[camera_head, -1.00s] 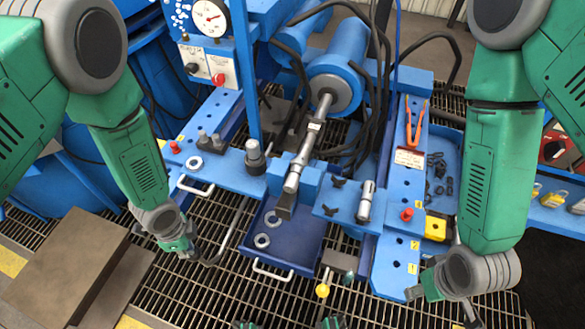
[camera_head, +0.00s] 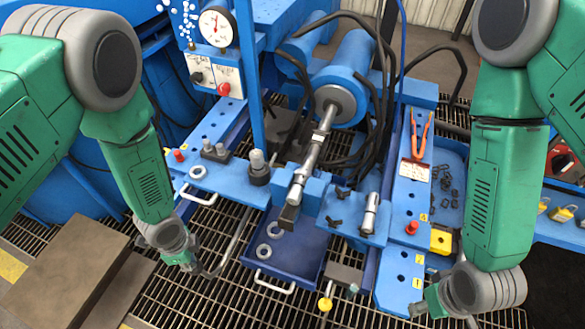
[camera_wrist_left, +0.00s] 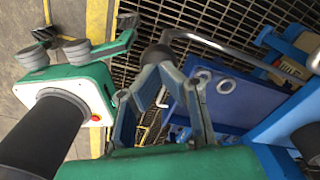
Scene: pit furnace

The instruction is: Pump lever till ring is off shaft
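The lever (camera_head: 236,240) is a thin bent grey rod left of the blue tray. In the left wrist view its silver rod (camera_wrist_left: 205,42) ends in a black grip (camera_wrist_left: 158,56). My left gripper (camera_head: 188,266) is at that end; its fingers (camera_wrist_left: 160,75) close in on the grip from both sides. I cannot make out clearly which ring is on the shaft. My right gripper (camera_head: 440,312) is low at right, empty, its fingers apart.
Loose rings (camera_head: 276,230) lie on the blue tray (camera_head: 300,252). A pressure gauge (camera_head: 216,27) stands above a control panel (camera_head: 212,76). Brown blocks (camera_head: 70,265) are at left. Orange-handled pliers (camera_head: 418,135) lie on the right rail. Black hoses loop around the cylinder.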

